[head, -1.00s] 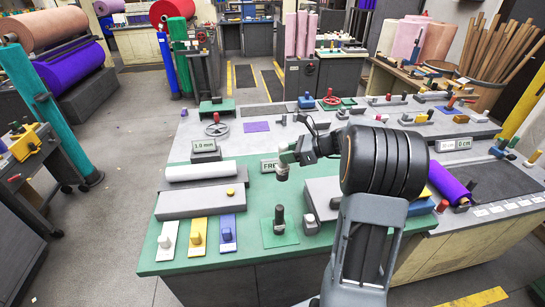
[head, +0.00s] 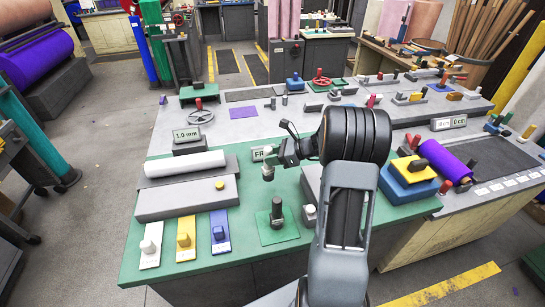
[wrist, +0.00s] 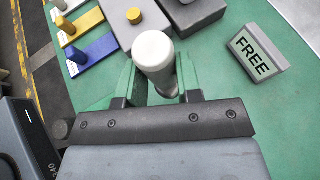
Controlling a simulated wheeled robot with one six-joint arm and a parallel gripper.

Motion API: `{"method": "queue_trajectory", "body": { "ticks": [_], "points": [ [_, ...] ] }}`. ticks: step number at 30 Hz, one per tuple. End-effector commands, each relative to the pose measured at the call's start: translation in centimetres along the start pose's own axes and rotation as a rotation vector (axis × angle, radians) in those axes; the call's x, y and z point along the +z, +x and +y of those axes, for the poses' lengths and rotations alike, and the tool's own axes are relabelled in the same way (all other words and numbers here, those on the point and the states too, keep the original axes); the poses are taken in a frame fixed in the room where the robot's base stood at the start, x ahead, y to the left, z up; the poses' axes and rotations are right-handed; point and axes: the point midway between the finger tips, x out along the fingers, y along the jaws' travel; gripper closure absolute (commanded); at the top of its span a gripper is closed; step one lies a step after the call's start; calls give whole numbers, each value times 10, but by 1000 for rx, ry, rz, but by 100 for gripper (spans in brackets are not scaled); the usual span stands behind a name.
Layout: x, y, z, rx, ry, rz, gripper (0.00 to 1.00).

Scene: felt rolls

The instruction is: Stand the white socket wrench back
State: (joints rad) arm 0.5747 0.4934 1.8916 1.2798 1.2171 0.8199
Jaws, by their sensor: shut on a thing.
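My gripper (head: 274,160) is shut on a pale, white-ended cylinder that looks like the white socket wrench (head: 268,173). In the wrist view its round white end (wrist: 153,50) stands up between the green fingers (wrist: 155,80), over the green mat (wrist: 230,105). White (head: 150,240), yellow (head: 185,236) and blue (head: 219,230) strips, each with a matching peg, lie at the front left of the mat.
A dark post on a green plate (head: 277,215) stands in front of my gripper. A grey block (head: 180,200) with a yellow knob and a white roll (head: 185,163) lie left. A blue and yellow block (head: 408,178) and a purple roll (head: 445,162) lie right.

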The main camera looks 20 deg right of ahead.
Motion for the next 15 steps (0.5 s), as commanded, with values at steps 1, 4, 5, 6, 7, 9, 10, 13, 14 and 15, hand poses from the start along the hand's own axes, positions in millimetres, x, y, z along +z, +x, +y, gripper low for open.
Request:
{"method": "queue_trajectory", "body": {
  "ticks": [1,4,5,6,7,9,10,13,14,15],
  "points": [
    [1,0,0,1,-1,-1,100],
    [1,0,0,1,-1,-1,100],
    [1,0,0,2,-1,0,100],
    [1,0,0,2,-1,0,100],
    [1,0,0,3,-2,0,100],
    [0,0,0,5,-2,1,100],
    [-2,1,0,5,-3,1,100],
    [-6,3,0,5,-3,1,100],
    [-8,4,0,5,-3,1,100],
    [-10,5,0,5,-3,1,100]
  ]
}}
